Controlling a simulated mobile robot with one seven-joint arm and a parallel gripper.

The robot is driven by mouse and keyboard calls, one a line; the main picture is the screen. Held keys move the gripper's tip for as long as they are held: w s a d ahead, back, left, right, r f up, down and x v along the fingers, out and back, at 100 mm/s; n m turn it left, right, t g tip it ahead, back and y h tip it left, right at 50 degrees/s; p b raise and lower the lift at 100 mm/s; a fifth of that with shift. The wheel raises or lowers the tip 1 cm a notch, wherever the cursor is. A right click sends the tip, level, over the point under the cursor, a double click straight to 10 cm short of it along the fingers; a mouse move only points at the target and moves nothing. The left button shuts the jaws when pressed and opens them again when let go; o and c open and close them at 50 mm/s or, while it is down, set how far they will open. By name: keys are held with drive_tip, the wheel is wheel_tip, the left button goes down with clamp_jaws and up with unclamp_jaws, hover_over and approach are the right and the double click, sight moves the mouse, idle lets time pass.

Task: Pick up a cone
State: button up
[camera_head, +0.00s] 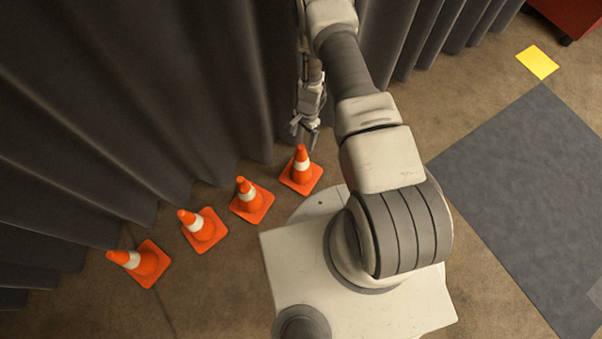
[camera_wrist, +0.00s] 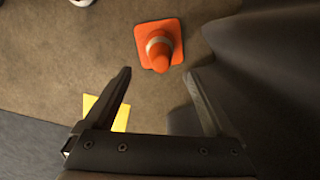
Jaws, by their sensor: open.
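Several orange cones with white bands stand upright on the brown floor in a slanting row in the head view. The nearest to my gripper is the right-end cone (camera_head: 301,171); then come a second cone (camera_head: 251,200), a third cone (camera_head: 202,229) and the left-end cone (camera_head: 139,262). My gripper (camera_head: 306,138) is open and empty, just above the right-end cone in the picture. In the wrist view one cone (camera_wrist: 159,47) lies ahead of my open gripper (camera_wrist: 165,82), beyond and roughly between the fingertips, apart from them.
A dark grey curtain (camera_head: 110,110) hangs close behind the cones and my gripper; it also fills the right of the wrist view (camera_wrist: 275,70). A grey mat (camera_head: 530,200) and a yellow square (camera_head: 537,62) lie at right. A red object (camera_head: 575,14) stands at the top right.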

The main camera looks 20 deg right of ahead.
sight(301, 150)
drive_tip(key=f+b, duration=0.1)
drive_tip(key=f, duration=0.2)
drive_tip(key=f+b, duration=0.1)
drive_tip(key=f, duration=0.2)
drive_tip(key=f+b, duration=0.1)
drive_tip(key=f, duration=0.2)
drive_tip(key=shift+s+a+b, duration=0.15)
drive_tip(key=shift+a+b, duration=0.25)
clamp_jaws()
